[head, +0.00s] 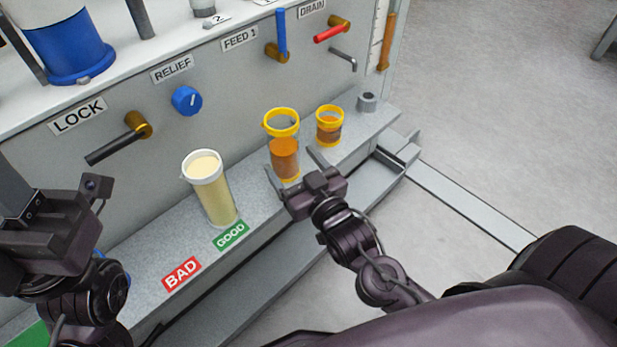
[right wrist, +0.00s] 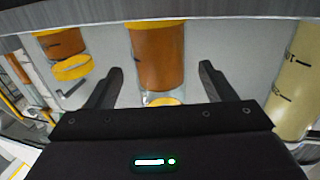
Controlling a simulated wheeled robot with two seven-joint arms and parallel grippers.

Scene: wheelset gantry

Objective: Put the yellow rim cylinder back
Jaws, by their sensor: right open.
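A larger yellow-rimmed cylinder (head: 284,150) with orange liquid stands upright on the grey shelf, with its liquid filling the lower part. A smaller yellow-rimmed cup (head: 329,126) with orange-brown liquid stands behind it to the right. My right gripper (head: 292,172) is open, its two fingers pointing at the larger cylinder from the front. In the right wrist view the larger cylinder (right wrist: 157,55) shows between and beyond the open fingers; I cannot tell whether they touch it. My left gripper (head: 45,215) is at the left edge, its fingers not clearly visible.
A white-rimmed cylinder (head: 210,190) with pale yellow liquid stands on the shelf (head: 255,205) to the left. A green GOOD label (head: 231,235) and red BAD label (head: 181,273) lie in front. The LOCK handle (head: 120,138), blue RELIEF knob (head: 187,100) and FEED 1 valve (head: 280,38) stick out from the panel.

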